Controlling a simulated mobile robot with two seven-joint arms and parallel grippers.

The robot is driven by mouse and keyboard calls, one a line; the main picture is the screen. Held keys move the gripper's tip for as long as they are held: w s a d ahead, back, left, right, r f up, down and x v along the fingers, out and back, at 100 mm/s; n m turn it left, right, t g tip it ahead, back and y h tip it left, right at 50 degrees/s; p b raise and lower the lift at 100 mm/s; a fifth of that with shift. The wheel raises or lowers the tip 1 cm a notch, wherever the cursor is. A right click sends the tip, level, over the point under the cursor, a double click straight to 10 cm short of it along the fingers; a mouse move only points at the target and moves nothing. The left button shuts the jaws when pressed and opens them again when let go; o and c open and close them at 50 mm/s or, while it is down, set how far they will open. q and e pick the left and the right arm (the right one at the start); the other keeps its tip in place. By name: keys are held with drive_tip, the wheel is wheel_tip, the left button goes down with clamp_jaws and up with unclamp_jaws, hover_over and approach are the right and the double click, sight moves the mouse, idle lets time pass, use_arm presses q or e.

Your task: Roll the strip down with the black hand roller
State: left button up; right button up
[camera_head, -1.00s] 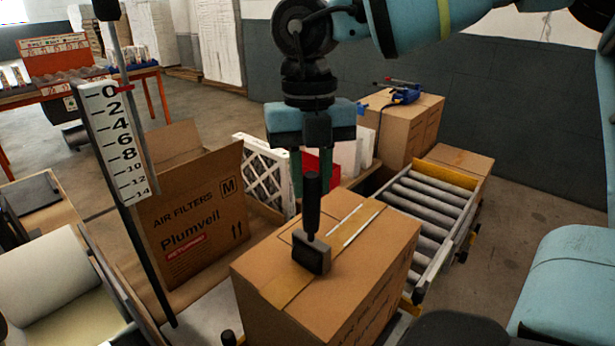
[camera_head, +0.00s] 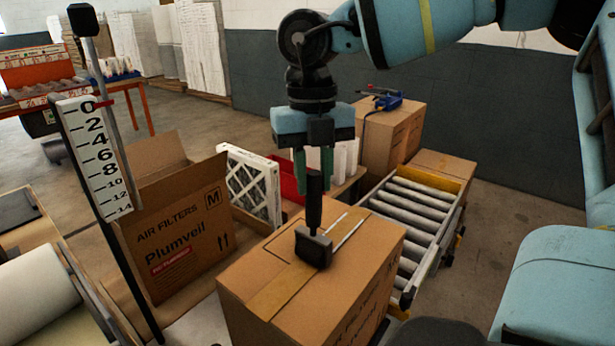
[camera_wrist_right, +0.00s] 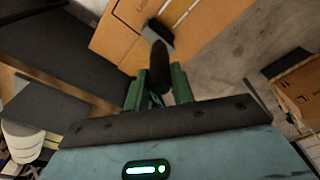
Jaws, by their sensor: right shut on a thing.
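My right gripper (camera_head: 313,172) is shut on the upright handle of the black hand roller (camera_head: 314,250). The roller's wide dark head is at the top of a closed cardboard box (camera_head: 365,275), over the tan strip (camera_head: 278,294). It looks in contact, but I cannot be sure. The strip runs along the middle of the box top; the head hides part of it. Thin white lines show beyond the roller. In the right wrist view, the roller's handle (camera_wrist_right: 160,62) stands between the green fingers (camera_wrist_right: 158,85). My left gripper is not in view.
An open carton (camera_head: 175,245) marked Plumveil stands left of the box, with a pleated filter (camera_head: 252,187) behind it. A roller conveyor (camera_head: 415,215) lies to the right. A larger box (camera_head: 392,135) bears a blue tool (camera_head: 386,101). A measuring post (camera_head: 95,155) rises at left.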

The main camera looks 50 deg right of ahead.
drive_tip(key=shift+d, duration=0.5)
drive_tip(key=shift+w+d+r+p, duration=0.1)
drive_tip(key=shift+d+p, duration=0.05)
drive_tip(key=shift+d, duration=0.6)
drive_tip(key=shift+w+d+p, duration=0.1)
drive_tip(key=shift+d+p, duration=0.05)
drive_tip(key=shift+d, duration=0.7)
drive_tip(key=shift+w+d, duration=0.1)
drive_tip(key=shift+d, duration=1.35)
drive_tip(key=d+p, duration=0.1)
drive_tip(key=d, duration=0.1)
drive_tip(key=shift+w+d, duration=0.15)
drive_tip(key=shift+d, duration=0.4)
